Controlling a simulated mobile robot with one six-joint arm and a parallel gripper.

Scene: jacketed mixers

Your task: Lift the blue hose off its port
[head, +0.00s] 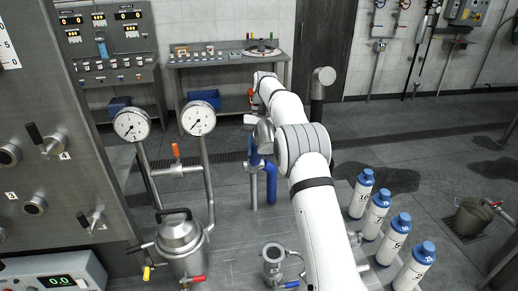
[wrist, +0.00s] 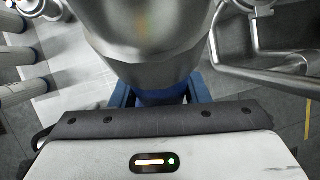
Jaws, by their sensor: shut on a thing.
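The blue hose (head: 271,184) hangs in the middle of the head view, beside a slim grey upright post (head: 254,192). My gripper (head: 257,153) is at the hose's upper end, partly hidden behind my arm's wrist. In the wrist view, my gripper (wrist: 160,98) has its blue fingers on either side of a blue part of the hose (wrist: 162,98), shut on it. A large shiny metal cylinder (wrist: 145,40) fills the upper middle there. Whether the hose end still touches its port cannot be told.
A lidded steel vessel (head: 181,240) with two gauges (head: 198,118) stands left, and a small steel cup (head: 273,262) in front. Several white, blue-capped bottles (head: 375,214) stand right of my arm. A bucket (head: 470,217) stands far right. The back floor is open.

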